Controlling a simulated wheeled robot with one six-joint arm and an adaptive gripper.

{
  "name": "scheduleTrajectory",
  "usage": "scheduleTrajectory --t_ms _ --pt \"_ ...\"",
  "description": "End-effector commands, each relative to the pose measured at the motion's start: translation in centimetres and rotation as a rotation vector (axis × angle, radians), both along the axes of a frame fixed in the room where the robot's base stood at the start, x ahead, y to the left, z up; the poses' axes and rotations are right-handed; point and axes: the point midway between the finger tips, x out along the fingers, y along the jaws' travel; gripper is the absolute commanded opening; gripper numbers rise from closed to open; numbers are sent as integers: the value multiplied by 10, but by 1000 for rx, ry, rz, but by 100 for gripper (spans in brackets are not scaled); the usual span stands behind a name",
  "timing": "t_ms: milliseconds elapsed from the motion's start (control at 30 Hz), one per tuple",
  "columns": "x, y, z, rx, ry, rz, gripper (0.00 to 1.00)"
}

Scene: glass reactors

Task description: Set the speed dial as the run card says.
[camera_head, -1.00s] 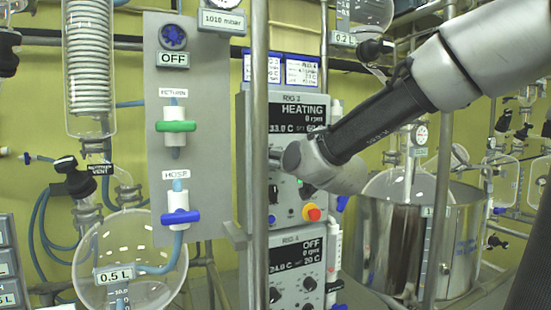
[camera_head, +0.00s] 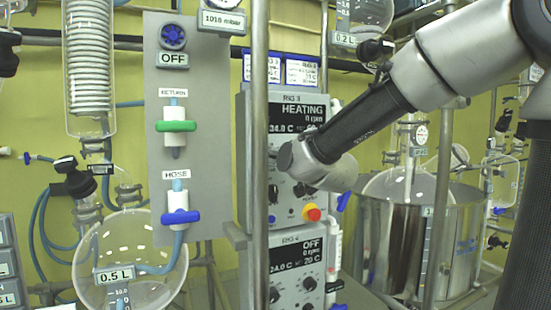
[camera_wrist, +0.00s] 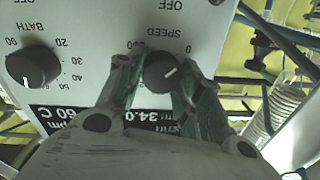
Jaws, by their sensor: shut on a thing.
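The black speed dial (camera_wrist: 157,76) is in the wrist view, upside down, under the label SPEED on a white panel. My gripper (camera_wrist: 160,80) has one finger on each side of the dial and is shut on it. The dial's white pointer line shows between the fingers; most of its scale is hidden. In the head view the RIG 3 panel (camera_head: 285,112) reads HEATING, 0 rpm, about 34.0 C. My wrist covers its speed dial there. Two blue-topped cards (camera_head: 262,70) and (camera_head: 302,72) hang above the panel; their small text is unreadable.
The black bath dial (camera_wrist: 33,66) is beside the speed dial. A red knob (camera_head: 312,213) sits low on the same panel. The RIG 4 panel (camera_head: 297,262) is below, reading OFF. A vertical metal post (camera_head: 259,130) stands close left. A steel vessel (camera_head: 395,240) is at right.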

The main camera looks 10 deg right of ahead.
Motion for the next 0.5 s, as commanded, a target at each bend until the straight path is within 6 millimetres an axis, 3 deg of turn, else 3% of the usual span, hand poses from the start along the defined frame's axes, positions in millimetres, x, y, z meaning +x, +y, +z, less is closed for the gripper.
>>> scheduleTrajectory --t_ms 267,500 --pt "0 0 -1 114 24 0 12" --pt "0 -1 -1 314 61 0 12"
